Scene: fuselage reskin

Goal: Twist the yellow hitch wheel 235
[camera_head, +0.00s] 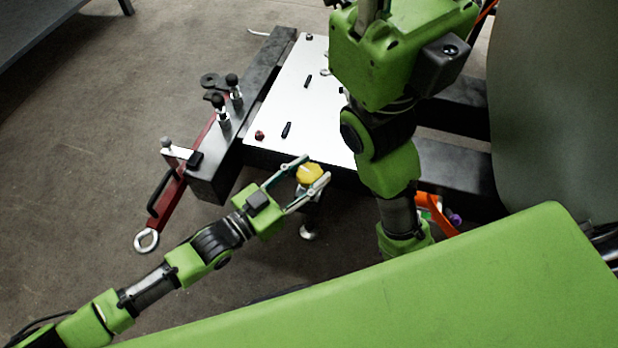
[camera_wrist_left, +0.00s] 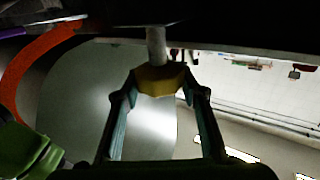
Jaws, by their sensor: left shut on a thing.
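The yellow hitch wheel (camera_head: 310,174) sits at the near edge of the white-topped cart, low in the middle of the head view. My left gripper (camera_head: 308,172) reaches in from the left, with one finger on each side of the wheel, and is shut on it. In the left wrist view the yellow wheel (camera_wrist_left: 160,79) sits between the two fingertips (camera_wrist_left: 158,88), on a pale shaft. My right arm passes through the head view at the upper right; its gripper is not clearly visible.
The cart's white top (camera_head: 290,95) carries small dark parts. A red tow bar (camera_head: 170,200) with a ring end (camera_head: 146,240) extends at the left, beside black knobs (camera_head: 232,80). A large grey curved body (camera_head: 555,100) stands at right. Open floor lies at the left.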

